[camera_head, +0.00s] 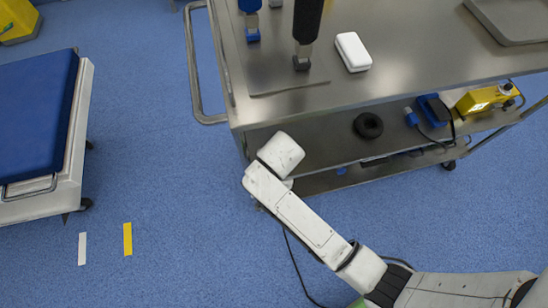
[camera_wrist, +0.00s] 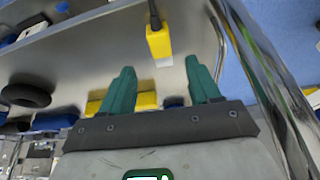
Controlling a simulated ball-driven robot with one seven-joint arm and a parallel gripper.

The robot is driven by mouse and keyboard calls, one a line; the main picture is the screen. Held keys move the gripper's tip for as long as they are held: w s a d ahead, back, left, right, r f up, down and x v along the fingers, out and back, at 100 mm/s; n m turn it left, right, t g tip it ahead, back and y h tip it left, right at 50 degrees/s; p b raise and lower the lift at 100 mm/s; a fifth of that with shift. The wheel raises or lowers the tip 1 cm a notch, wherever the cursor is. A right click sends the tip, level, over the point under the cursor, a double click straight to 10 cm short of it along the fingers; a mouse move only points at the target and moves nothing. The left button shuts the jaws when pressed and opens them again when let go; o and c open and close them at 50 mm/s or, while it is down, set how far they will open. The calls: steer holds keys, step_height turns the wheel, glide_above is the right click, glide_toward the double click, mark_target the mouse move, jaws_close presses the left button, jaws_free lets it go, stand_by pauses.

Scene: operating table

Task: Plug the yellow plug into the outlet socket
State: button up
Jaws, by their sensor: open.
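A small yellow block with a black cord at its top and a pale lower end, which looks like the yellow plug (camera_wrist: 158,42), lies on the metal shelf in the wrist view. My gripper (camera_wrist: 164,76) is open, its two green fingers spread apart below the plug, with the plug roughly in line with the gap and not between them. A second yellow body (camera_wrist: 145,101) sits lower, partly hidden by the fingers; I cannot tell what it is. I cannot make out the outlet socket. In the head view my gripper is hidden.
A steel cart (camera_head: 310,108) has a lower shelf with a black ring (camera_head: 368,125), a blue device (camera_head: 435,110) and a yellow device (camera_head: 485,97). The ring (camera_wrist: 26,95) shows left in the wrist view; a metal rail (camera_wrist: 262,80) runs right.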

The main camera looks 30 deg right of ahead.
steer(key=b+x, duration=0.1)
steer(key=x, duration=0.5)
steer(key=shift+a+f+b, duration=0.15)
steer(key=shift+f+b, duration=0.2)
steer(key=shift+c, duration=0.4)
jaws_close()
steer(key=shift+s, duration=0.1)
steer(key=shift+r, duration=0.1)
